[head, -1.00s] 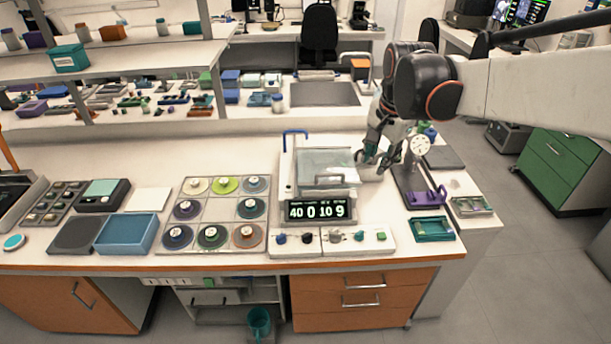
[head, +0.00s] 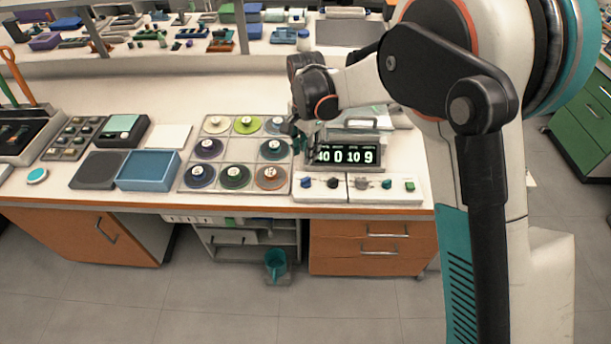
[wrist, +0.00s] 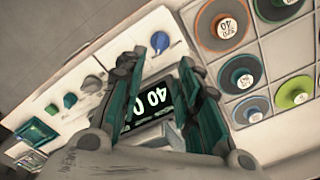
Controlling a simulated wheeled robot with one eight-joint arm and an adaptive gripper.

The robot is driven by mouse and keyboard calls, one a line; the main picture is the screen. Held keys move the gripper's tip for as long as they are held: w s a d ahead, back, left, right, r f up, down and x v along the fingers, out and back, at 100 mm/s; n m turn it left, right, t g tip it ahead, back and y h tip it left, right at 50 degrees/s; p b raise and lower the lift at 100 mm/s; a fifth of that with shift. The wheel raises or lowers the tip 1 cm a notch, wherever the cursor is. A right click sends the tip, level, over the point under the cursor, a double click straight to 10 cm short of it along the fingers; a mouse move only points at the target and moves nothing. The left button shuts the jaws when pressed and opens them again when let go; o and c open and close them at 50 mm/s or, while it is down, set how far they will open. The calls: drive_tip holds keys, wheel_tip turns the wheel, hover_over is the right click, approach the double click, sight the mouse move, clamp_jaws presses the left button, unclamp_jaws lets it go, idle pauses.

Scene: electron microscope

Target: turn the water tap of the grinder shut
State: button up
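The grinder's front panel (head: 346,190) carries a row of knobs below the lit display (head: 346,154). The blue knob (head: 306,182) at its left end looks like the water tap; it also shows in the wrist view (wrist: 160,41), with a pointed handle. My gripper (head: 299,138) is over the grinder's left side, above and behind this knob. In the wrist view, my gripper (wrist: 161,66) is open, its fingers apart with the display between and below them. The blue knob lies just beyond the fingertips, apparently untouched.
A black knob (head: 333,183), a grey knob (head: 361,184), a teal knob (head: 386,184) and a green button (head: 409,186) stand right of the blue knob. A rack of discs (head: 222,187) sits close on the left. A blue tray (head: 148,170) lies further left.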

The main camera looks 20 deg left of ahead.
sight(306, 178)
wheel_tip(306, 178, down, 12)
drive_tip(key=b, duration=0.3)
drive_tip(key=shift+r, duration=0.2)
clamp_jaws()
